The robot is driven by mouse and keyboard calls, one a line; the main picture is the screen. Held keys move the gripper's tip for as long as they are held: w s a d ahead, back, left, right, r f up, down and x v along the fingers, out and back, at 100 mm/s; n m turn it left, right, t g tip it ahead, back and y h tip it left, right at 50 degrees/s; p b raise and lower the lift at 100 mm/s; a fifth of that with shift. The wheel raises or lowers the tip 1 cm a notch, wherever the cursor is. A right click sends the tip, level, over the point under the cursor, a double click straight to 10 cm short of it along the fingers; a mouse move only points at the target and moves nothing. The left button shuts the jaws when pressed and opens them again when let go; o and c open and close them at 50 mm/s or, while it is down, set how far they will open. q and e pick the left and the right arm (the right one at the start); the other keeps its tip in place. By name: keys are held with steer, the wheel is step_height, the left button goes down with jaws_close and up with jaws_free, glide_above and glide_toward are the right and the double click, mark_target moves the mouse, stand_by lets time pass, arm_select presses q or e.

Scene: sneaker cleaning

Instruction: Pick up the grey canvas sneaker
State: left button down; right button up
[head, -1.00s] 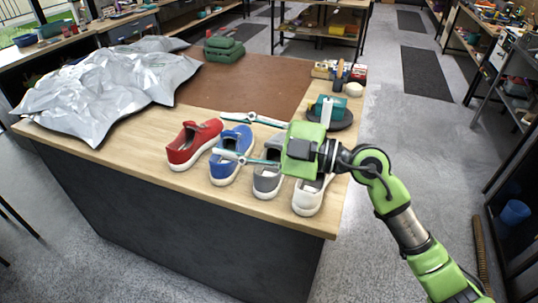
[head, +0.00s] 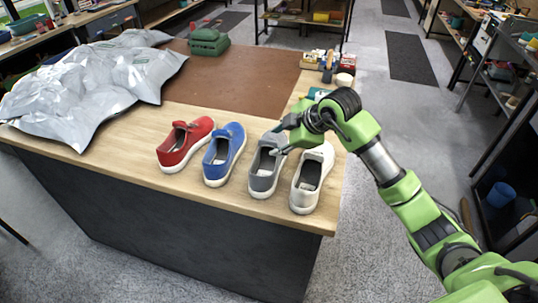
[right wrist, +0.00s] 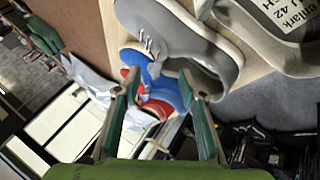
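The grey canvas sneaker (head: 266,170) stands on the light wood bench top, third from the left in a row of shoes. In the right wrist view its grey upper and white sole edge (right wrist: 176,27) show at the top, ahead of the fingers. My right gripper (head: 280,141) is just above the laced end of the grey sneaker; its two fingers (right wrist: 160,76) are spread apart with nothing gripped between them. I cannot tell whether a fingertip touches the shoe. My left gripper is not in view.
A blue sneaker (head: 224,156) and a red sneaker (head: 184,145) stand left of the grey one, and a white sneaker (head: 312,178) is close on its right. A crumpled silver sheet (head: 85,85) covers the left of the bench. The brown mat (head: 240,75) is mostly clear.

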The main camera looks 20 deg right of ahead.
mark_target(271, 141)
steer(key=shift+w+a+f, duration=0.15)
steer(key=shift+w+f, duration=0.25)
steer(key=shift+w+a+f+p, duration=0.15)
steer(key=shift+w+p, duration=0.05)
steer(key=shift+p, duration=0.15)
steer(key=p+x, duration=0.1)
steer(key=x, duration=0.2)
steer(key=shift+w, duration=0.3)
steer(key=shift+w+a+f+p, duration=0.15)
steer(key=shift+w+f+p, duration=0.2)
steer(key=shift+f, duration=0.1)
jaws_close()
